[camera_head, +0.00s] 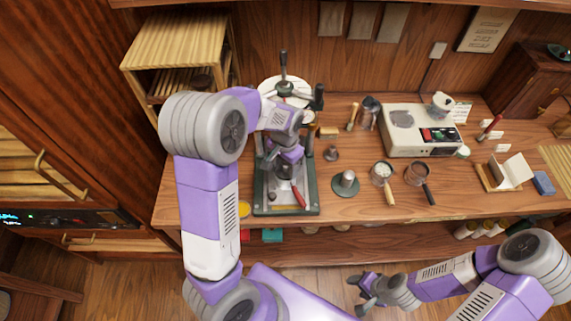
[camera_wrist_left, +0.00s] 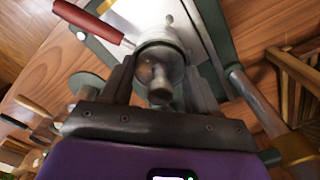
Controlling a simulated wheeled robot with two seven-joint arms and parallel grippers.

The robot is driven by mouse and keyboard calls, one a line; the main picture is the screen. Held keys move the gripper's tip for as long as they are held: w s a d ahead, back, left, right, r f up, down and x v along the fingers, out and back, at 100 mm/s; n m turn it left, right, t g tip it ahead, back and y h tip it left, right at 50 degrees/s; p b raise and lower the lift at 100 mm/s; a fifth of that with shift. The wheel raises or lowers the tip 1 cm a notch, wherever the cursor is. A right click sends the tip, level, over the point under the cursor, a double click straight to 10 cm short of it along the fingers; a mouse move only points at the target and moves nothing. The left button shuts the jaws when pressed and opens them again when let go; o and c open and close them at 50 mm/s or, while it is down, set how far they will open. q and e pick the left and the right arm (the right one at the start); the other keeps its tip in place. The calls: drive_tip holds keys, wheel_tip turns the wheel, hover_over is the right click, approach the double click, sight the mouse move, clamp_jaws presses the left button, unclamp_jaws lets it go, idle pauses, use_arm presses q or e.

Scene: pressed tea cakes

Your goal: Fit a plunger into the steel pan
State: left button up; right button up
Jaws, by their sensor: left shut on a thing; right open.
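My left gripper (camera_head: 285,167) is over the base of the green-framed press. In the left wrist view its fingers (camera_wrist_left: 155,85) are shut on a shiny metal plunger (camera_wrist_left: 159,78) with a rounded knob. The steel pan with a red handle (camera_head: 299,197) sits on the press base; its red handle shows in the left wrist view (camera_wrist_left: 88,21). The plunger lines up with the pan, but I cannot tell whether it is inside or just above it. The gripper hides most of the pan in the head view. My right gripper (camera_head: 357,293) is open and empty, low in front of the counter.
The press (camera_head: 257,195) stands close around my left gripper. To its right are a small metal piece (camera_head: 331,154), a steel cylinder (camera_head: 347,178) on a green disc, a wooden-handled pan (camera_head: 381,169) and a dark-handled pan (camera_head: 417,173). A white scale-like machine (camera_head: 420,145) stands behind.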

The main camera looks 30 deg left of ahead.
use_arm(q)
drive_tip(key=o, duration=1.2)
